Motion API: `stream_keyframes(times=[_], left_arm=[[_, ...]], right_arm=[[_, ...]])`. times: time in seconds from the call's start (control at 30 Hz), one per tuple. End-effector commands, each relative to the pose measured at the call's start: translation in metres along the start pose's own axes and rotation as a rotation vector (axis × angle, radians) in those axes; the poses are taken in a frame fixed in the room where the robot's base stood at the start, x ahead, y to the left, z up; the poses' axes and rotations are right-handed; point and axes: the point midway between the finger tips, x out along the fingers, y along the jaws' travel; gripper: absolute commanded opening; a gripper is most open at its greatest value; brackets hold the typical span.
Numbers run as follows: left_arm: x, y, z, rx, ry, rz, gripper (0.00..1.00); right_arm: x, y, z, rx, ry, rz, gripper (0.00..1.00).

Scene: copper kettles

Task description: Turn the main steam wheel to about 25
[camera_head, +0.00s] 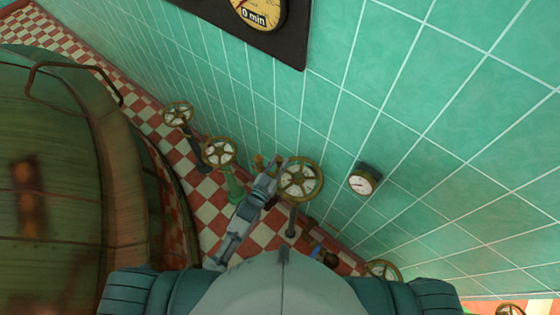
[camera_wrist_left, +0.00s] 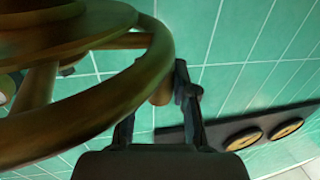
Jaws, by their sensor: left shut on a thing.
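A brass spoked hand wheel (camera_head: 312,187) stands on a dark post near the tiled wall in the head view. I take it to be the main steam wheel; no label on it is readable. My left gripper (camera_head: 275,168) reaches its upper left side. In the left wrist view the wheel's rim (camera_wrist_left: 150,75) fills the upper left, and my gripper (camera_wrist_left: 160,100) is shut on a small brown handle (camera_wrist_left: 162,92) beside the rim. A small round white gauge (camera_head: 361,183) is on the wall right of the wheel; its reading is too small to tell. My right gripper is not in view.
Other hand wheels (camera_head: 219,152), (camera_head: 178,113) stand to the left, and another wheel (camera_head: 382,271) is lower right. A large copper kettle (camera_head: 60,170) fills the left. A dark panel (camera_head: 290,45) with a dial reading "0 min" hangs above. The floor is red-white checkered.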

Motion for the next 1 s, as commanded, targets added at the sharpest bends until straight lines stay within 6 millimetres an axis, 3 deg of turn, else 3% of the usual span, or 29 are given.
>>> stream_keyframes(times=[0.2,0.23,0.3,0.33,0.7,0.87,1.0], left_arm=[[0.000,0.001,0.000,0.000,0.000,0.001,0.00],[0.000,0.001,0.000,0.000,0.000,0.001,0.32],[0.000,0.001,0.000,0.000,0.000,0.001,0.49],[0.000,0.001,0.000,0.000,0.000,0.001,0.53],[-0.005,0.001,0.001,0.000,-0.002,0.001,0.53],[-0.033,0.001,0.002,0.000,-0.005,0.001,0.53],[-0.066,0.001,0.003,0.000,-0.005,0.001,0.53]], right_arm=[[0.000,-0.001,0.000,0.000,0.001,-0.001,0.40],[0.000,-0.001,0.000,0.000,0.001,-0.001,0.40],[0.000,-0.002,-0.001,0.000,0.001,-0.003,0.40],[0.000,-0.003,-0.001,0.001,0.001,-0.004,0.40],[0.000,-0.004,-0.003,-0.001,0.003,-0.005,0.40],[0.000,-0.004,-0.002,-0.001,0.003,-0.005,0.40],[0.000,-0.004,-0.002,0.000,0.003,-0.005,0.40]])
